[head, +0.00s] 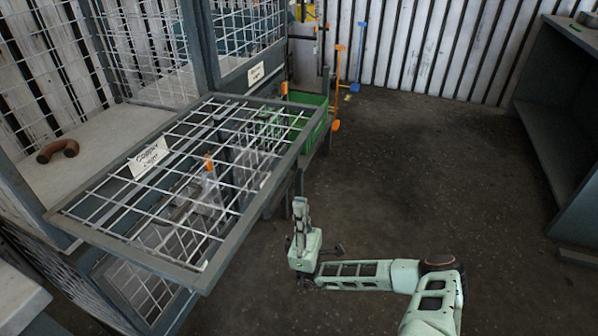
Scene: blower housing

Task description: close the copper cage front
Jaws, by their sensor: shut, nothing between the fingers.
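The copper cage front (193,268) is a grey-framed wire mesh panel. It stands open, swung out from the cage and lying roughly flat, with its inner long edge along the cage shelf. A white label (149,158) on it appears to read "Copper"; its second line is hard to read. A bent copper-brown pipe piece (57,150) lies on the pale shelf (108,133) inside the open cage. My gripper (300,206) is shut and empty, pointing up, just right of the panel's outer edge and seemingly apart from it; the height difference is unclear.
Another mesh cage (250,35) with a white label stands behind. A green crate (308,99) and orange-handled tools (338,90) are beyond the panel's far end. A dark shelf unit (555,130) stands at right. The dark floor (420,170) between is clear.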

